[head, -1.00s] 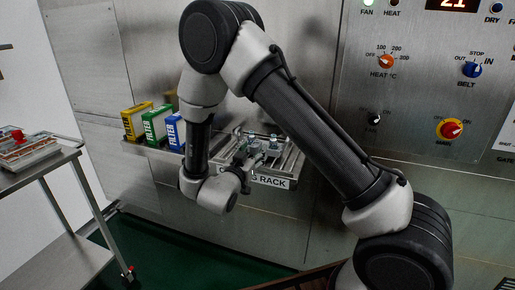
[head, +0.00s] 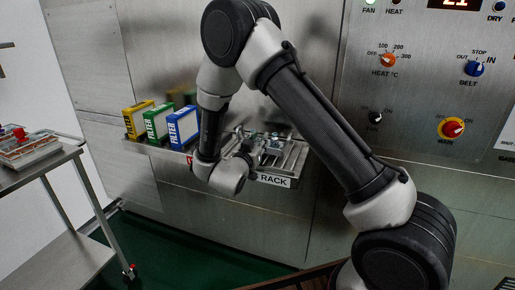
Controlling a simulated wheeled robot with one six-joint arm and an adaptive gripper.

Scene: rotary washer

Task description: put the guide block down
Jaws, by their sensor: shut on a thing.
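My gripper (head: 259,149) is at the end of my arm, low over the left part of the metal rack (head: 297,161) on the machine's front. It is small in the head view and partly covered by my own wrist. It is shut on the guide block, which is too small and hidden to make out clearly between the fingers. The rack has a ribbed top and a white label ending in "RACK"; my wrist covers the start of the label. I cannot tell whether the held block touches the rack.
Yellow (head: 138,120), green (head: 158,122) and blue (head: 184,128) filter boxes stand left of my forearm. Small metal parts (head: 275,143) sit on the rack near my gripper. A control panel with knobs (head: 451,128) is at right. A trolley (head: 38,166) stands at far left.

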